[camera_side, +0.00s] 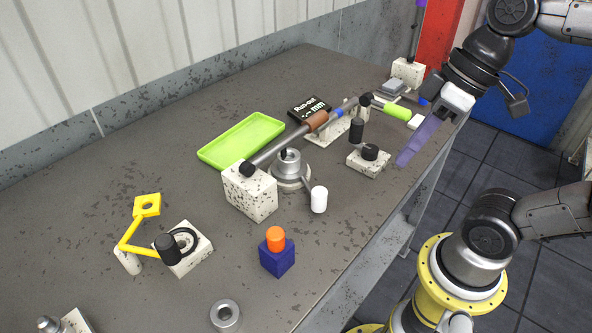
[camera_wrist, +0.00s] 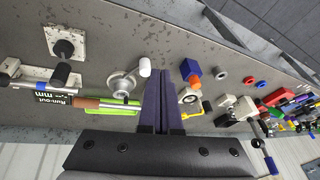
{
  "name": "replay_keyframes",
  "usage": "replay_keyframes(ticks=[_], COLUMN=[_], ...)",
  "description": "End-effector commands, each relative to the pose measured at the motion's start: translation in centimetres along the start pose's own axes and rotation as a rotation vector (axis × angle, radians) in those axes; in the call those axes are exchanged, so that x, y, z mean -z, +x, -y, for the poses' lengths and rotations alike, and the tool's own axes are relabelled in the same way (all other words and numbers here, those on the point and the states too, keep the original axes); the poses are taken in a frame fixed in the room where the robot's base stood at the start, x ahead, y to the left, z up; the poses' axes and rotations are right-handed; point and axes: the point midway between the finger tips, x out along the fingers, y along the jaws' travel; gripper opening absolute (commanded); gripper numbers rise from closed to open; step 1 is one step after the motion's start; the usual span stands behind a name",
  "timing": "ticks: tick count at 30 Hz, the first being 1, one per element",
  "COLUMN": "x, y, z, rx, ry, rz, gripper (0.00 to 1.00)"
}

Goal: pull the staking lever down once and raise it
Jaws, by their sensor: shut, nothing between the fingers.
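A thin upright rod with a purple grip (camera_side: 420,3) rises from a white block (camera_side: 408,72) at the back right of the bench. It looks like the staking lever, standing raised, but its top is cut off by the picture edge. My gripper (camera_side: 402,163) is shut and empty, its long purple fingers pointing down over the bench's front right edge. It is well apart from the upright rod. In the wrist view my fingertips (camera_wrist: 164,76) are together with nothing between them. I cannot make out the upright rod there.
A grey round fixture (camera_side: 290,170) with a white-knobbed handle (camera_side: 319,200) stands mid-bench beside a long shaft (camera_side: 280,146). A speckled block with a black knob (camera_side: 370,152) is near my fingers. A green tray (camera_side: 242,140) lies behind. The bench's left middle is mostly clear.

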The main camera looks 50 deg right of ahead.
Motion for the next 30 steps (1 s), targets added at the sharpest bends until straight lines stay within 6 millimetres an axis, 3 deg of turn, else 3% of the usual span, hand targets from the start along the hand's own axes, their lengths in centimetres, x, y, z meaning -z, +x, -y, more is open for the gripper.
replay_keyframes(ticks=[3, 7, 14, 20, 24, 30], x=[-2.1, -2.5, -1.4, 1.9, 4.4, 7.9], y=[0.8, 1.6, 1.4, 2.4, 3.3, 4.4], z=[-2.1, -4.6, -5.0, -1.2, 0.6, 0.0], rx=[-0.155, -0.255, -0.259, 0.006, 0.225, 0.504], ry=[0.045, 0.145, 0.289, 0.672, 1.048, 1.621], rz=[-0.076, -0.121, -0.192, -0.294, -0.322, -0.335], gripper=[0.00, 0.00, 0.00, 0.00, 0.00, 0.00])
